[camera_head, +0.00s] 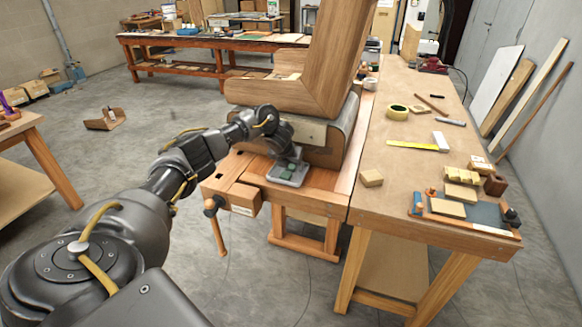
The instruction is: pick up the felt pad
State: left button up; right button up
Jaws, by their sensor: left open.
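My left gripper (288,170) reaches to the front of the wooden workbench, beside the foot of the large bent wood lamination (318,70). It points down and is open. Small dark green patches (290,171) show at its fingers, near the bench top; I cannot tell whether they are the felt pad or part of the gripper. No other felt pad can be made out with certainty. My right gripper is not in view.
The workbench (241,190) has a vise at its front left. The lamination rises close behind my gripper.

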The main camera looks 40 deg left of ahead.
pick_arm(q)
jog(key=c, duration=1.1)
jog(key=shift+r, duration=0.1)
notch_tip(320, 180, up, 10)
jog(key=b, duration=0.2)
notch_tip(320, 180, up, 18)
jog(key=p, duration=0.6)
send_over(290, 167)
